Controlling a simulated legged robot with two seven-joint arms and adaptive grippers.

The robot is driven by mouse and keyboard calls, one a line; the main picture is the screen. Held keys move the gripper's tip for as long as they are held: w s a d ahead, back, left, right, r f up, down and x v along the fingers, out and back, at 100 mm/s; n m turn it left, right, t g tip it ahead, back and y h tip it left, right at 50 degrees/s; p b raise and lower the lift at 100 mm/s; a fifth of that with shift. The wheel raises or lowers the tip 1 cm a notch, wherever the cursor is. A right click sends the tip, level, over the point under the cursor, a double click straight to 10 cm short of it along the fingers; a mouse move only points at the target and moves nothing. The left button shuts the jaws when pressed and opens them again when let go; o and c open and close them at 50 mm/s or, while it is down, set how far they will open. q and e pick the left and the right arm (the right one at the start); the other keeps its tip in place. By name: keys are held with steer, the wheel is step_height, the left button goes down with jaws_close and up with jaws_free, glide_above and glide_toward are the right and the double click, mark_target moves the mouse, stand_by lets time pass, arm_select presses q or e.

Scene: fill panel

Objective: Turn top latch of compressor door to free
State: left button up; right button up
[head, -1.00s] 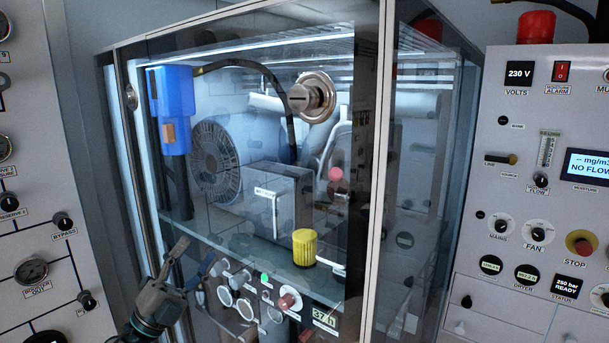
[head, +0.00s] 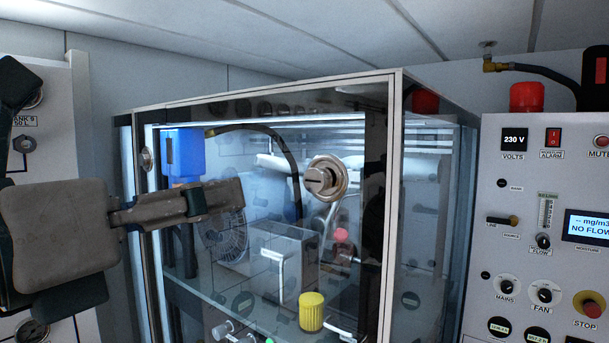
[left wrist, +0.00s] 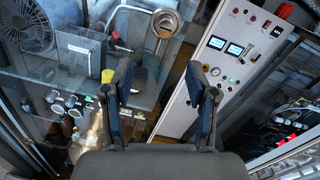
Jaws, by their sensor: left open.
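The top latch (head: 325,179) is a round metal knob with a raised bar on the upper right of the compressor's glass door (head: 262,262). The bar lies roughly level in the head view. The latch also shows in the left wrist view (left wrist: 166,23), near the top. The door looks shut. My left gripper (head: 238,200) is in front of the door's left part, left of the latch and apart from it. In the left wrist view its two fingers (left wrist: 163,97) are spread with nothing between them. My right gripper is not in view.
Behind the glass are a blue unit (head: 182,152), a fan (head: 226,228) and a yellow cap (head: 311,311). A white control panel (head: 500,200) stands to the right. The space before the latch is clear.

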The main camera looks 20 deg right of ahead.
mark_target(312, 181)
arm_select(q)
steer(key=p+x, duration=0.1)
steer(key=x, duration=0.4)
steer(key=s+d+p+x, duration=0.1)
steer(key=p+x, duration=0.1)
steer(key=x, duration=0.3)
steer(key=s+p+x, duration=0.1)
steer(key=x, duration=0.4)
steer(key=shift+w+d+r, duration=0.1)
steer(key=shift+w+d, duration=0.1)
steer(key=shift+d, duration=0.3)
steer(key=shift+w+p, duration=0.15)
steer(key=shift+p, duration=0.15)
steer(key=shift+w+a, duration=0.2)
steer(key=shift+a, duration=0.1)
steer(key=shift+w+a, duration=0.45)
steer(key=shift+a, duration=0.3)
steer(key=shift+c, duration=0.4)
steer(key=shift+s+d, duration=0.25)
steer(key=shift+d, duration=0.5)
steer(key=c, duration=0.8)
steer(key=shift+d, duration=0.1)
jaws_close()
steer(key=shift+w, duration=0.1)
